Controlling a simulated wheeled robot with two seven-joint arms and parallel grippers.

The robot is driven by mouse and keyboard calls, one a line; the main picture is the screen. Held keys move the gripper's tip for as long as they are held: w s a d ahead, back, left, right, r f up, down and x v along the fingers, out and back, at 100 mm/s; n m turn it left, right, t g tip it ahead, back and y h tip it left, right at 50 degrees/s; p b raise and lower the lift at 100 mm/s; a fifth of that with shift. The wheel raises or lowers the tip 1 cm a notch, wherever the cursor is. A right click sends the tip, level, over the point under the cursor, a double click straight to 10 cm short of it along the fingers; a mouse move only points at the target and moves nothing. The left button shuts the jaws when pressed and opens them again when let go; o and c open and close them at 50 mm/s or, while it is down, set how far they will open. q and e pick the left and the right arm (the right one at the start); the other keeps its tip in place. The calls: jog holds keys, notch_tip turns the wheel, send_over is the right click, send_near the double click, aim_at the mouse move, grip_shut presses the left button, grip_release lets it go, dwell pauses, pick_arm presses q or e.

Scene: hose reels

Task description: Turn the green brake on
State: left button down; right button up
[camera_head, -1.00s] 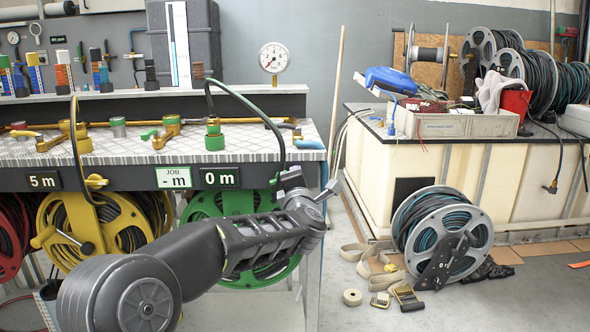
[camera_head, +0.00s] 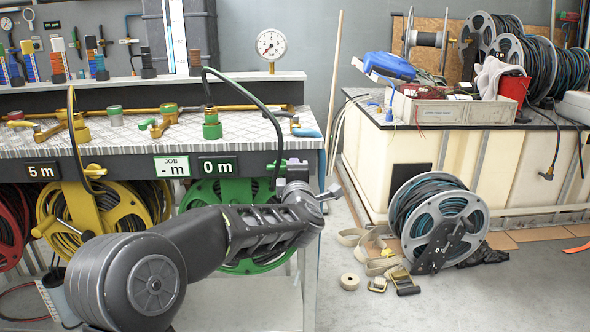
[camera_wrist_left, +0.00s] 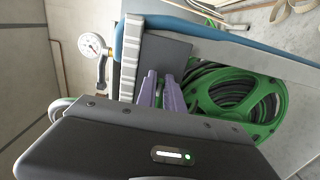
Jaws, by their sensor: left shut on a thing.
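The green hose reel (camera_head: 232,190) hangs under the bench below the 0 m display (camera_head: 218,167). It also shows in the left wrist view (camera_wrist_left: 262,128), wound with dark hose. My left gripper (camera_head: 285,170) is at the reel's upper right, beside the bench's front edge. In the left wrist view its two purple-grey fingers (camera_wrist_left: 160,77) are close together in front of a dark panel (camera_wrist_left: 165,50). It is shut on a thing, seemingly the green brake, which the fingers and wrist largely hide. A small green part shows beside the gripper in the head view. My right gripper is not in view.
A yellow reel (camera_head: 95,215) under the 5 m display hangs to the left. A dark hose (camera_head: 250,97) arches over the bench edge close to my gripper.

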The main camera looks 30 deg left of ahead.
pick_arm(q)
jog(key=c, duration=1.4)
grip_release()
jog(key=shift+s+a+f, duration=0.15)
jog(key=shift+s+a, duration=0.1)
jog(key=shift+a, duration=0.25)
jog(key=shift+o, duration=0.3)
jog(key=shift+w+d, duration=0.1)
jog(key=shift+d, duration=0.1)
jog(key=p+v, duration=0.1)
jog(key=v, duration=0.6)
jog(key=shift+s+d, duration=0.2)
jog(key=shift+s, duration=0.15)
